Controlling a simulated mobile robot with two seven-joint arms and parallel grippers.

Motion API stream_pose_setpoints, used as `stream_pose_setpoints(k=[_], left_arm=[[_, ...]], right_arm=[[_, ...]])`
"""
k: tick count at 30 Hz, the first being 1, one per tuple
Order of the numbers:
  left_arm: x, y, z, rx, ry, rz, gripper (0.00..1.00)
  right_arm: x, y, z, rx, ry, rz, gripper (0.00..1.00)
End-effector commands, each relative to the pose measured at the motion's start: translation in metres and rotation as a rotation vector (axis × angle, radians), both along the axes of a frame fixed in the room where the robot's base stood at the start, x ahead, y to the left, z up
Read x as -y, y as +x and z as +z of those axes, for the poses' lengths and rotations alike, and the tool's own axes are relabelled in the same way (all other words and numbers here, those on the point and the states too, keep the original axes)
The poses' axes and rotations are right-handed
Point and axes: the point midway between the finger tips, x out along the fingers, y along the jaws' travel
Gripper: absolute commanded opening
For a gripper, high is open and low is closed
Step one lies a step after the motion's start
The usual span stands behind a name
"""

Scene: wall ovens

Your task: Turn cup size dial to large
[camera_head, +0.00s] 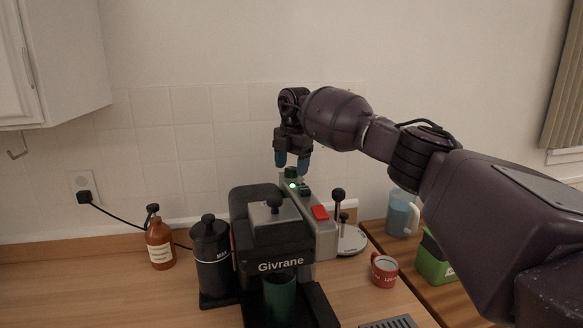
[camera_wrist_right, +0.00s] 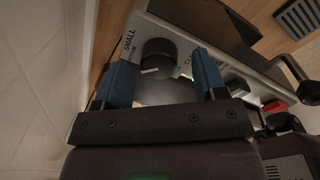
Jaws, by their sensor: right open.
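The coffee machine (camera_head: 262,236), marked "Givrane", stands on the wooden counter. Its dark round dial (camera_head: 291,172) sits at the back end of the grey side panel. In the right wrist view the dial (camera_wrist_right: 159,53) has a white pointer mark and "SMALL" (camera_wrist_right: 128,43) printed beside it; other lettering is partly hidden. My right gripper (camera_head: 292,161) is open, its blue fingertips pointing down just above the dial. In the wrist view the open gripper (camera_wrist_right: 164,72) has one finger on either side of the dial; contact cannot be told. My left gripper is out of view.
A lit green button (camera_head: 292,185), a red switch (camera_head: 320,212) and a black-knobbed lever (camera_head: 338,197) are on the same panel. A black canister (camera_head: 211,255) and brown bottle (camera_head: 159,243) stand left; a red mug (camera_head: 384,270) stands right. The tiled wall is close behind.

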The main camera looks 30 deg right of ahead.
Motion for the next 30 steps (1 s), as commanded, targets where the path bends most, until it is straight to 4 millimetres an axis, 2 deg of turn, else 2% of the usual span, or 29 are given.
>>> stream_pose_setpoints(k=[4,13,23,30], left_arm=[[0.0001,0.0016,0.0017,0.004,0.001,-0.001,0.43],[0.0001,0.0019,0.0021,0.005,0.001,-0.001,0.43],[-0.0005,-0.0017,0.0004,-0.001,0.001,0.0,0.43],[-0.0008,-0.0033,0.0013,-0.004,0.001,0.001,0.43]], right_arm=[[-0.0004,0.0006,-0.0079,0.002,0.001,0.0,0.65],[-0.0003,0.0007,-0.0097,0.001,0.0,0.0,0.65],[-0.0002,0.0007,-0.0095,0.001,0.0,0.0,0.16],[-0.0001,0.0006,-0.0088,0.001,0.0,0.021,0.16]])
